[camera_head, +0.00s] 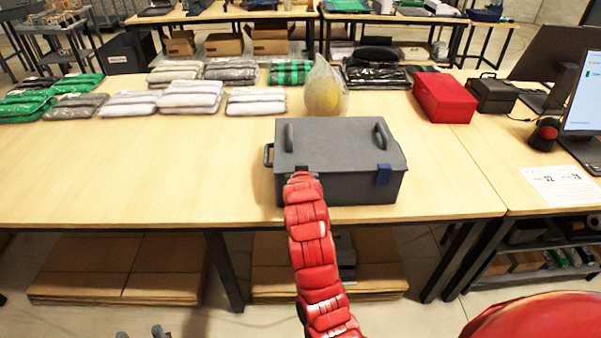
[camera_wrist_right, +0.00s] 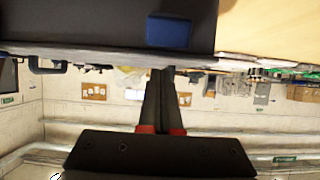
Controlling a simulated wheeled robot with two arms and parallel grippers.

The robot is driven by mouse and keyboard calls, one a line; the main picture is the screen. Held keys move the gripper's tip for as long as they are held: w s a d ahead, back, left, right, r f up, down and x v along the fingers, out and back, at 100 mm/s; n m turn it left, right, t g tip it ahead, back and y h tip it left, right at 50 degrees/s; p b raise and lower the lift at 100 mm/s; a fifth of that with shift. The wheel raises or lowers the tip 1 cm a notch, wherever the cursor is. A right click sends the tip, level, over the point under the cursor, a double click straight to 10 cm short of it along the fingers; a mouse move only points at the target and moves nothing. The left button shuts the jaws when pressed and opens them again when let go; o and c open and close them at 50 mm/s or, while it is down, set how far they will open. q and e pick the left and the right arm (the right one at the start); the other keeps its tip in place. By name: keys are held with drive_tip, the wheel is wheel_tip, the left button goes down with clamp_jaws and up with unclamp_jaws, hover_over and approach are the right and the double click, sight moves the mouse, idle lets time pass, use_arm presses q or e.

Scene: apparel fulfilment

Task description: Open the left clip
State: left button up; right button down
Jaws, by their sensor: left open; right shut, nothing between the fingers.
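The grey lidded box (camera_head: 340,150) stands shut on the wooden table, with two handles on its lid. A blue clip (camera_head: 383,174) is on the right of its front edge; a blue clip also shows in the right wrist view (camera_wrist_right: 168,31). My right gripper (camera_wrist_right: 160,100) is shut and empty, apart from the blue clip.
A clear bag with a yellow thing (camera_head: 325,92) stands behind the box. A red box (camera_head: 444,98) and a black case (camera_head: 491,93) are at the right. Several wrapped garments (camera_head: 190,97) line the back left. The table left of the box is clear.

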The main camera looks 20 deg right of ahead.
drive_tip(key=b+v, duration=0.2)
drive_tip(key=v, duration=0.7)
drive_tip(key=shift+r, duration=0.25)
drive_tip(key=shift+s, duration=0.15)
